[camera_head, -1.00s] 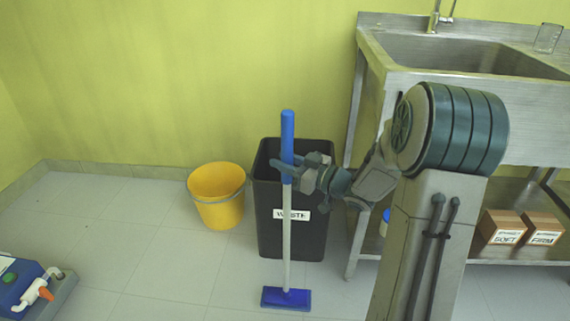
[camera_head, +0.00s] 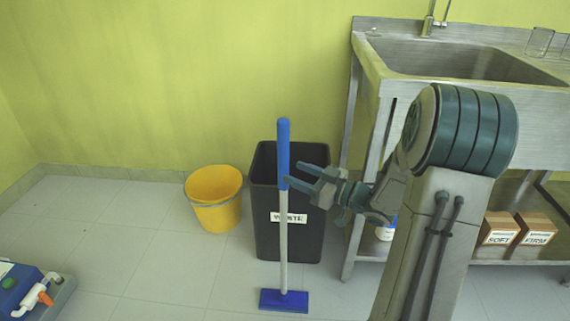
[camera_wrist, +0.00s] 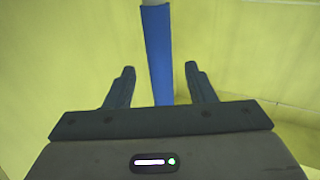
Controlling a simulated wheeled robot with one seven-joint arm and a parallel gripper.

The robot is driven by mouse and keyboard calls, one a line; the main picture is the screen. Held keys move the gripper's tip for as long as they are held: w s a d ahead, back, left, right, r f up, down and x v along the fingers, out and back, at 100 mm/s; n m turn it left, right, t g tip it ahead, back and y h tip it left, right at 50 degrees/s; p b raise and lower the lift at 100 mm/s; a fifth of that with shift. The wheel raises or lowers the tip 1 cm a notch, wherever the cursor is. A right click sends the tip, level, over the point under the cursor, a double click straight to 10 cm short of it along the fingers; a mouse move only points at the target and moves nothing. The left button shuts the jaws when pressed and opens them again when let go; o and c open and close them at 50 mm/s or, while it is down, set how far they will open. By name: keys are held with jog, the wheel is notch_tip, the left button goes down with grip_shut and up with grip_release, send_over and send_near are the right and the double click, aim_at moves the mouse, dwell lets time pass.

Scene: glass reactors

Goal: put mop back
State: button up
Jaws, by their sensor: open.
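The mop (camera_head: 283,150) stands upright on the floor in front of the black waste bin, with a blue grip, a pale shaft and a flat blue head (camera_head: 284,300). My gripper (camera_head: 294,174) is open and empty, just right of the lower part of the blue grip. Its fingers point toward the handle, and one fingertip overlaps the handle's edge in the head view. In the wrist view the blue handle (camera_wrist: 158,55) shows ahead, lined up between the open fingers (camera_wrist: 162,80). I cannot tell whether a fingertip touches it.
The black bin (camera_head: 290,240) labelled waste stands behind the mop. A yellow bucket (camera_head: 214,198) is left of it. A steel sink table (camera_head: 475,88) is at the right, with boxes (camera_head: 517,229) on its lower shelf. A blue device (camera_head: 25,290) is at lower left. Floor between is clear.

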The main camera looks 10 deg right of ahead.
jog(key=s+d+f+m+g+h+p, duration=0.1)
jog(key=s+d+m+g+h, duration=0.15)
jog(key=d+m+h, duration=0.8)
jog(key=s+a+n+g+h, duration=0.1)
jog(key=s+a+g, duration=0.3)
jog(key=s+a, duration=0.3)
jog(key=s+a+g+h, duration=0.1)
jog(key=s+a+g, duration=0.4)
jog(key=s, duration=0.9)
jog(key=shift+s+a+f+n, duration=0.15)
jog(key=shift+a+f+n, duration=0.25)
jog(key=shift+a, duration=0.75)
jog(key=shift+r+h+p, duration=0.1)
jog(key=shift+h+p, duration=0.15)
jog(key=shift+p, duration=0.1)
